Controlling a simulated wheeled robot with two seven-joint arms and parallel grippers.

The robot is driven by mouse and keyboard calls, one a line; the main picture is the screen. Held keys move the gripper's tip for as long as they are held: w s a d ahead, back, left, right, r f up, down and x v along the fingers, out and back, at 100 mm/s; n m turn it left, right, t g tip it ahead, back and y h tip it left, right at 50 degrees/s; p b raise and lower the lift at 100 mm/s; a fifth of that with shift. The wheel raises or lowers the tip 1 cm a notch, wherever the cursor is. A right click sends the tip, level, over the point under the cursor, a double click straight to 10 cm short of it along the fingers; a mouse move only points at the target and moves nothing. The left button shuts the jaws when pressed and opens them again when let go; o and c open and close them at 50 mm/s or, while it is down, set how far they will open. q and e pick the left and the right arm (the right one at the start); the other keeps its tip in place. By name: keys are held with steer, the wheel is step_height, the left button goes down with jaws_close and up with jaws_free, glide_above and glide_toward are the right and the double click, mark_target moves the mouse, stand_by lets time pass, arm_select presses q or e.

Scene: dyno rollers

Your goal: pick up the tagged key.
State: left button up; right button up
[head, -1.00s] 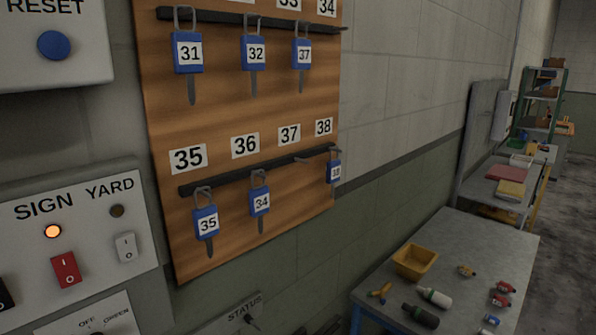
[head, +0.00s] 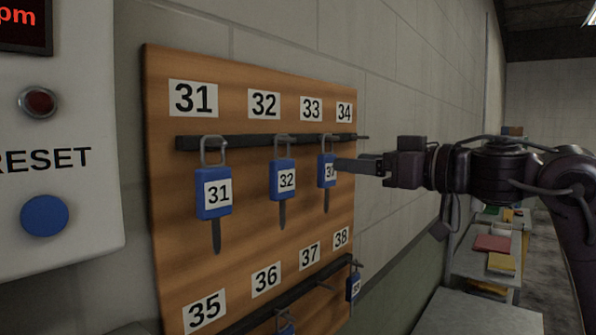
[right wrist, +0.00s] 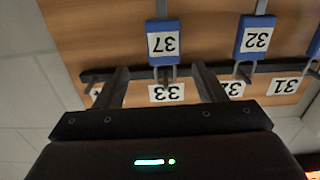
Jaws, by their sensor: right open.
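A key with a blue tag numbered 37 (head: 326,172) hangs on a hook of the upper rail, below the label 33. In the right wrist view, upside down, the 37 tag (right wrist: 163,42) lies ahead between the two finger lines of the open, empty gripper (right wrist: 162,72). Whether a finger touches the tag, I cannot tell. Blue-tagged keys 31 (head: 214,193) and 32 (head: 283,179) hang to its left in the head view. My left gripper is not in view.
The wooden key board (head: 250,240) is on the wall. Its lower rail (head: 305,285) holds a tag at the right end (head: 353,287) and another at the bottom edge. A control panel (head: 60,130) stands at left. A grey table (head: 475,315) is below right.

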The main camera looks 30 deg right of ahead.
mark_target(331, 155)
steer(key=shift+w+a+r+p, duration=0.25)
steer(key=shift+w+r+p, duration=0.05)
steer(key=shift+w+r, duration=0.1)
steer(key=shift+w+a+p, duration=0.1)
steer(key=shift+w+p, duration=0.2)
steer(key=p+x, duration=0.4)
steer(key=x, duration=0.1)
steer(key=shift+s+a+r+p, duration=0.15)
steer(key=shift+a+p, duration=0.15)
steer(key=shift+d, duration=0.1)
steer(key=c, duration=1)
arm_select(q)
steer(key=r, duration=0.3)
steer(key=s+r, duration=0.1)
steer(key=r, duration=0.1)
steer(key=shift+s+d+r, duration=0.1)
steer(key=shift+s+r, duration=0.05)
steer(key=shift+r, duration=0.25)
arm_select(e)
steer(key=shift+c, duration=0.4)
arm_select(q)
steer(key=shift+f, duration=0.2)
